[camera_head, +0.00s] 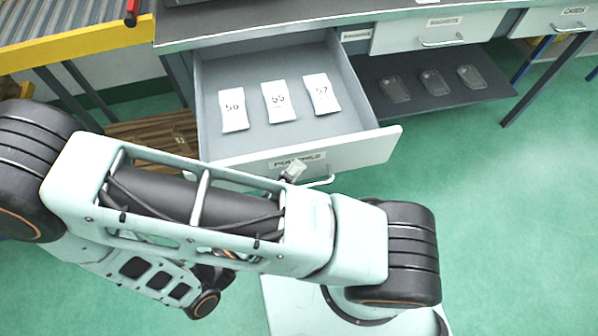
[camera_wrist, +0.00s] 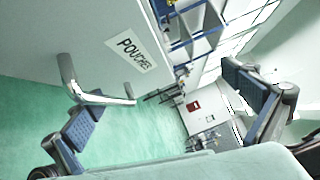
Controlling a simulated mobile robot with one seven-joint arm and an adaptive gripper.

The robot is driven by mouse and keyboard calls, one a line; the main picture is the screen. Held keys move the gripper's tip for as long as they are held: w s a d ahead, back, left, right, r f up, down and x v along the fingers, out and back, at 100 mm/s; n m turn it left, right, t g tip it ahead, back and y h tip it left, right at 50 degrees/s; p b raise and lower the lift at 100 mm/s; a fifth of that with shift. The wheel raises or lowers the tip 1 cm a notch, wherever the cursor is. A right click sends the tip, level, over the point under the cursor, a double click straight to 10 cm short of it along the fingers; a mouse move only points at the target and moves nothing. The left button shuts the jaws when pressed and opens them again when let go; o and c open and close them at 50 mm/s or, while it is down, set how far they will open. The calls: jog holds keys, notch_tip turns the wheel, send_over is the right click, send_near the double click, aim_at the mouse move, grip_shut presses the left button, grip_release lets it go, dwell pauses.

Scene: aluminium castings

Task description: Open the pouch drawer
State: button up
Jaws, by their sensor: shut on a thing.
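The pouch drawer (camera_head: 360,151) stands well out from the bench, and its inside shows in the head view. Three white pouches (camera_head: 279,101) marked 56, 65 and 57 lie flat on its floor. The drawer front also shows in the wrist view (camera_wrist: 60,35), with its POUCHES label (camera_wrist: 132,53) and metal bar handle (camera_wrist: 97,98). My gripper (camera_wrist: 155,97) is at this front, shut on the handle. One finger is close by the bar and the other is at the right of the wrist view. My arm hides most of the gripper in the head view.
The grey bench (camera_head: 300,14) runs along the top, with closed drawers (camera_head: 432,33) to the right. A low shelf (camera_head: 440,99) under them holds several clear trays. A yellow-edged conveyor (camera_head: 75,45) stands at the left. Green floor is clear at the right.

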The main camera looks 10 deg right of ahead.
jog(key=s+a, duration=0.1)
jog(key=s+a+n+y, duration=0.1)
jog(key=s+a, duration=0.1)
jog(key=s+a+y, duration=0.1)
jog(key=shift+s+a+f+t, duration=0.25)
jog(key=shift+s+t, duration=0.1)
jog(key=shift+t, duration=0.05)
jog(key=shift+c, duration=0.2)
jog(key=shift+v, duration=1)
jog(key=c, duration=1.5)
jog(key=shift+s+a+f, duration=0.1)
jog(key=shift+s+f, duration=0.2)
